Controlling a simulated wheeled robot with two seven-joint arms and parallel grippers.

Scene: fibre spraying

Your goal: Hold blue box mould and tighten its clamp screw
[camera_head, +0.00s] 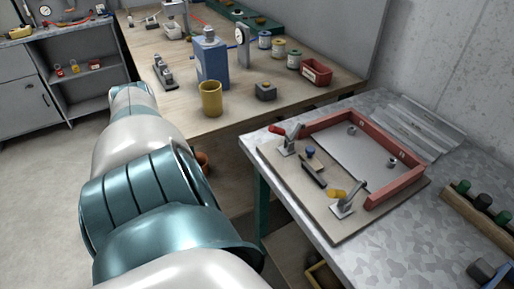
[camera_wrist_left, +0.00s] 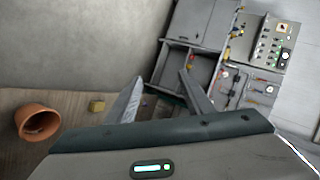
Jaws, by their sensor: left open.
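The blue box mould (camera_head: 211,64) stands upright on the wooden bench in the head view, behind a yellow cup. A grey fitting (camera_head: 209,38) sits on its top; I cannot tell if this is the clamp screw. My arm stretches from the bottom of the head view towards the left, and its gripper is hidden there. In the left wrist view my left gripper (camera_wrist_left: 160,78) has its two fingers apart with nothing between them. The mould does not show in that view. My right gripper is in neither view.
The yellow cup (camera_head: 211,98) and a small grey block (camera_head: 265,91) stand near the mould. A red frame (camera_head: 398,187) with toggle clamps lies on the grey table.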

